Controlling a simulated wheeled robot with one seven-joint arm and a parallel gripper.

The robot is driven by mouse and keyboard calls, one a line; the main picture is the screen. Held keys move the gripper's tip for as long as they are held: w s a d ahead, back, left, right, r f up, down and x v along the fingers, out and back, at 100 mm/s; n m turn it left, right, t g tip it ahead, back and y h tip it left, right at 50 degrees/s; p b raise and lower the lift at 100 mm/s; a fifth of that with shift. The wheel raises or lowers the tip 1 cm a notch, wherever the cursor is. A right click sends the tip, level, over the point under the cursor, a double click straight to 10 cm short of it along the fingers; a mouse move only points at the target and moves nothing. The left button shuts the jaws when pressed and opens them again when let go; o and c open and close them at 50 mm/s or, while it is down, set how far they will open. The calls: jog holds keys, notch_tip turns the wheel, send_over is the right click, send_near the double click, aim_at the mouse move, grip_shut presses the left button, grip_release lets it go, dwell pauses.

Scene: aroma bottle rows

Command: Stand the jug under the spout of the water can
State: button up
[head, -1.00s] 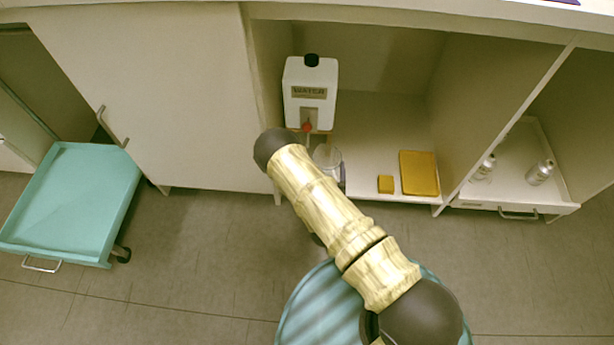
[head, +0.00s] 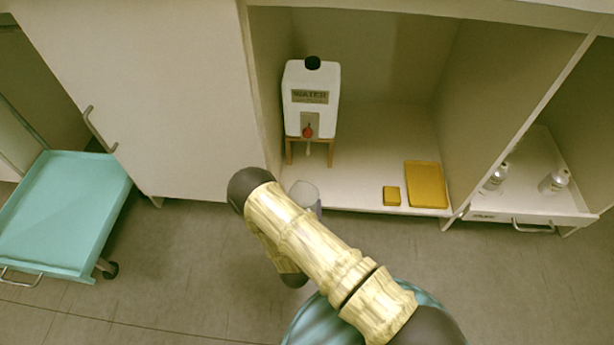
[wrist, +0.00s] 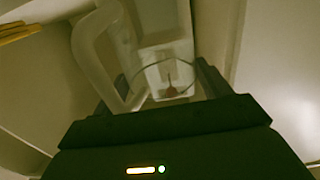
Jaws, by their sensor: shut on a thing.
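The white water can (head: 312,98) stands on a small wooden stand (head: 330,152) in the open cabinet bay. Its red tap (head: 308,132) and spout face me; the tap also shows in the wrist view (wrist: 171,90). The clear jug (head: 304,190) is at the bay's front edge, nearer to me than the spout and slightly left of it, not under it. My gripper (wrist: 160,88) is shut on the jug, whose round rim shows between the fingers. In the head view my arm hides the gripper and part of the jug.
A yellow block (head: 391,196) and a yellow tray (head: 426,185) lie on the bay floor, right of the can. A closed cabinet door (head: 150,110) borders the bay at left. A drawer (head: 550,205) with two bottles is at right. A teal cart (head: 65,205) stands at left.

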aim_at(305, 187)
jog(key=w+b, duration=0.2)
jog(key=w, duration=0.3)
jog(key=w+b, duration=0.3)
jog(key=w, duration=0.2)
jog(key=shift+w+d+f, duration=0.15)
jog(key=shift+w, duration=0.25)
jog(key=w+b, duration=0.1)
jog(key=w+f+b, duration=0.1)
jog(key=w+b, duration=0.1)
jog(key=b, duration=0.1)
jog(key=shift+w+f, duration=0.25)
jog(key=shift+w, duration=0.15)
jog(key=shift+d+r, duration=0.1)
